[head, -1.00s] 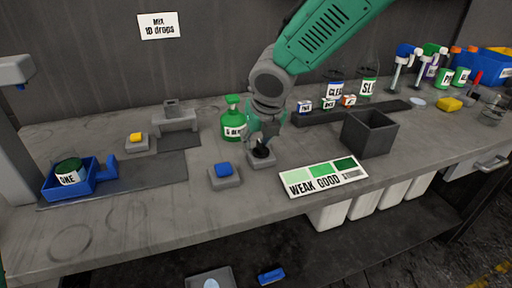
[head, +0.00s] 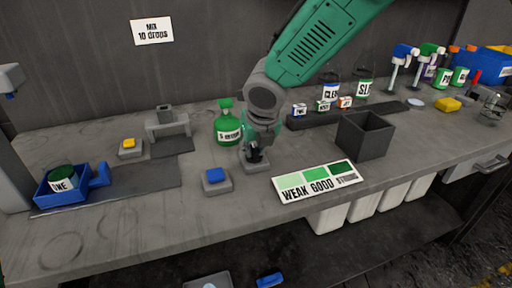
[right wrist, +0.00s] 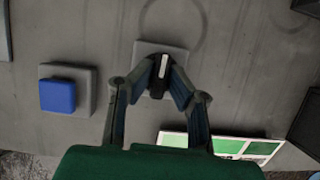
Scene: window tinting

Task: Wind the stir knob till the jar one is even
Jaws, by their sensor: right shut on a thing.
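The stir knob (head: 254,153) is a black knob on a small grey base. It also shows in the right wrist view (right wrist: 160,75), with a white mark on its top. My right gripper (head: 258,145) reaches down over it and is shut on it, a finger on each side. The jar labelled "ONE" (head: 62,180) sits in a blue holder (head: 75,188) with a side handle at the left. Its contents look dark green. My left gripper is not in view.
A blue button (head: 216,176) stands left of the knob, and a green bottle (head: 228,124) is behind. A WEAK/GOOD/STRONG colour card (head: 317,182) lies to the right, before a dark open box (head: 365,135). A yellow button (head: 129,144) stands near a grey stand (head: 166,124).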

